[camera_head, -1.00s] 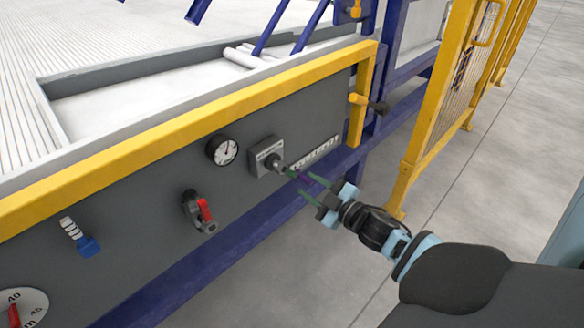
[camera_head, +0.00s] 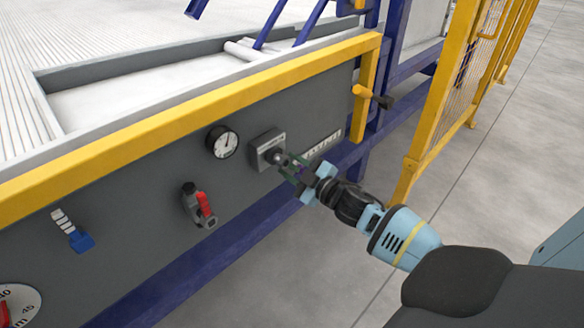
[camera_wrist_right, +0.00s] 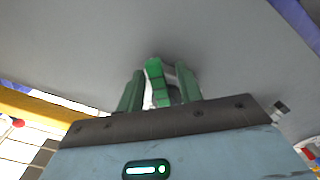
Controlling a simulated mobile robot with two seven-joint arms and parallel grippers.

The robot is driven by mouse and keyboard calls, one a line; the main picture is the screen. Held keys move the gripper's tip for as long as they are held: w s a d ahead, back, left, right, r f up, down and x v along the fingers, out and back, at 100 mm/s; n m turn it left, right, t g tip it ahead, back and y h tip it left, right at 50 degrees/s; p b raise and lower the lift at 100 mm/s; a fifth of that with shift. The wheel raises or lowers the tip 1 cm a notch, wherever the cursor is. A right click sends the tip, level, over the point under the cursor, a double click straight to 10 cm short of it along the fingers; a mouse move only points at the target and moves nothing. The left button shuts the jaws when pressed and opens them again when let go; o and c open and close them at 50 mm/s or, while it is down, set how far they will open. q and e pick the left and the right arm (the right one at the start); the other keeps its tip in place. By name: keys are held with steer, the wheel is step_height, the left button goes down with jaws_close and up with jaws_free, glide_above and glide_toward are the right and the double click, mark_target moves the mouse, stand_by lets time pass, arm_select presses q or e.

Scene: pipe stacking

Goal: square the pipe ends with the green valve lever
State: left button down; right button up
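The valve (camera_head: 268,150) is a square grey plate with a round metal hub on the dark grey panel. Its green lever (camera_wrist_right: 156,82) shows in the right wrist view, standing between my right gripper's two green fingers (camera_wrist_right: 160,92). Gaps seem to remain beside the lever, so the fingers look open around it, not clamped. In the head view my right gripper (camera_head: 297,169) is at the valve's hub from the lower right, and its fingers largely hide the lever. A few white pipe ends (camera_head: 243,49) lie at the far trough edge. My left gripper is not in view.
The panel also bears a round gauge (camera_head: 221,141), a red-handled valve (camera_head: 202,207), a blue-handled switch (camera_head: 78,240) and a dial (camera_head: 20,300). A yellow rail (camera_head: 190,120) runs above. Floor (camera_head: 470,200) is clear.

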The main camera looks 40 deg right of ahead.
steer(key=c, duration=0.6)
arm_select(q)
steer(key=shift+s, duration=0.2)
arm_select(e)
jaws_close()
